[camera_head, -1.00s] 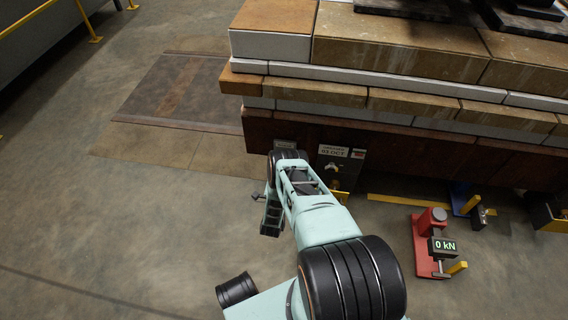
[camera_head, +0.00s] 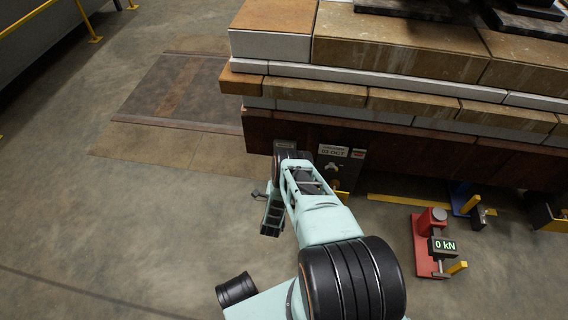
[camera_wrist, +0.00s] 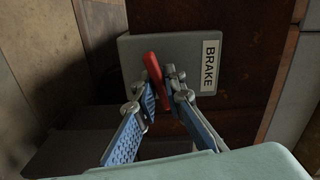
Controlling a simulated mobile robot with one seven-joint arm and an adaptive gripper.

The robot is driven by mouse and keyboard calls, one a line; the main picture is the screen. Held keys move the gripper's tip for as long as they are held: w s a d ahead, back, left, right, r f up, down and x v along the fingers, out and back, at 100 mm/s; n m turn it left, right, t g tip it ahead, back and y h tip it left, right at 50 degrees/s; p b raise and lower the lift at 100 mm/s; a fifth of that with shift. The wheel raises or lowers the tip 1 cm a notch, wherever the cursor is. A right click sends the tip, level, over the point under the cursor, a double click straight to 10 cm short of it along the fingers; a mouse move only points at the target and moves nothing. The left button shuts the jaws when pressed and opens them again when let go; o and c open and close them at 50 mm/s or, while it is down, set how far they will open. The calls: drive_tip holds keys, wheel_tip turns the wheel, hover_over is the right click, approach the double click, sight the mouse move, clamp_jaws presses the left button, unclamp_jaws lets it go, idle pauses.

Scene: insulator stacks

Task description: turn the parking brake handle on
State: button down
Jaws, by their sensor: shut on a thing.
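The parking brake handle (camera_wrist: 157,78) is a red lever on a grey plate (camera_wrist: 140,48) with a white "BRAKE" label (camera_wrist: 209,66) in the wrist view. The handle leans, its upper end tilted to the left. My gripper (camera_wrist: 161,88) is shut on the handle, with one blue-padded finger on each side. In the head view my arm covers the handle and the gripper's fingertips. Part of the brake plate (camera_head: 285,146) shows there on the dark red beam, just above my arm.
A dark panel (camera_head: 345,170) with a date sign and a brass-coloured fitting is right of my arm. The stacked blocks (camera_head: 400,45) rise above the beam (camera_head: 400,143). A red jack (camera_head: 428,225) reading 0 kN stands on the floor at right.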

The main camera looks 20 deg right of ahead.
drive_tip(key=shift+d+m, duration=0.1)
drive_tip(key=shift+m, duration=1.3)
idle(1.7)
idle(0.4)
drive_tip(key=c, duration=2)
unclamp_jaws()
drive_tip(key=shift+c, duration=0.2)
